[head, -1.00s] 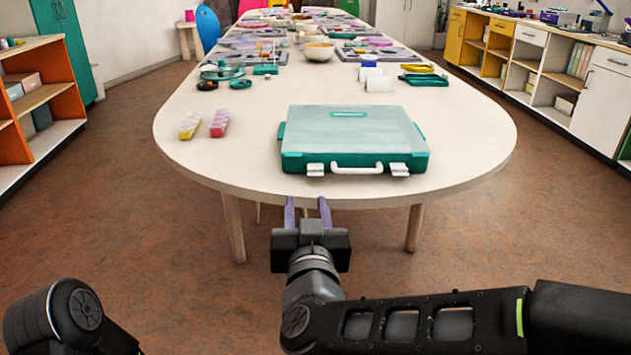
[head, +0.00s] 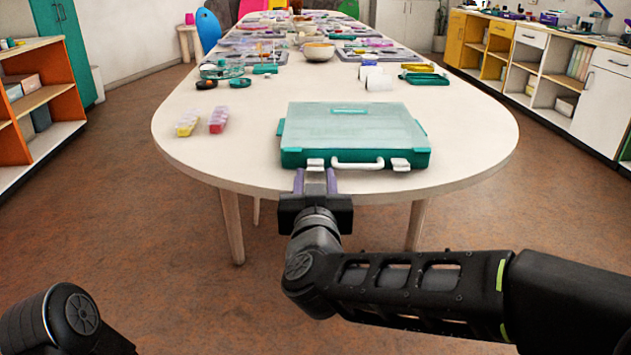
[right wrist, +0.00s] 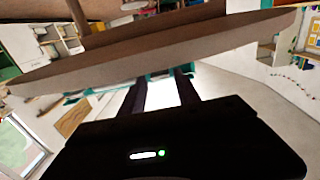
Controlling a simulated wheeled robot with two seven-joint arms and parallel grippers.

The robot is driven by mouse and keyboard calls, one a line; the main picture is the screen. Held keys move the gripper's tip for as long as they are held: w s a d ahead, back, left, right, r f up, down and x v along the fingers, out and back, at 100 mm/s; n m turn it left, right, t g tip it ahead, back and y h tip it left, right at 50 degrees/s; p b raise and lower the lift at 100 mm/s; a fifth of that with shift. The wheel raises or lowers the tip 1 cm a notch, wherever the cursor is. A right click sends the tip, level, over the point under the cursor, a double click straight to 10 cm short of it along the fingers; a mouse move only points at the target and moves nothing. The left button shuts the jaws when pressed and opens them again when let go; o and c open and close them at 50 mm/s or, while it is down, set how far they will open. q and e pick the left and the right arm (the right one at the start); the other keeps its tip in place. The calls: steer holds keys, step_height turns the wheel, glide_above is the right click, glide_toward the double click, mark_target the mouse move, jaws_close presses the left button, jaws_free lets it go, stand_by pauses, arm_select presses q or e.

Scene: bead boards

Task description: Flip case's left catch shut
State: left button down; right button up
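The teal case (head: 355,125) with a clear lid lies closed near the front of the table, its handle (head: 358,164) facing me. Its white left catch (head: 315,164) and right catch (head: 400,164) sit on the front side. I cannot tell whether the left catch is up or down. My right gripper (head: 315,178) is open, its purple fingers apart just below and in front of the left catch. Touching cannot be told. In the right wrist view the fingers (right wrist: 160,88) are apart, with a bright white patch between them and teal case edges beside. My left gripper is out of view.
A yellow bead box (head: 187,123) and a red one (head: 218,120) stand left of the case. White cards (head: 378,82) and a teal tray (head: 425,79) lie behind it. The right front of the table is clear.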

steer(key=shift+w+d, duration=0.1)
steer(key=shift+w, duration=0.65)
jaws_close()
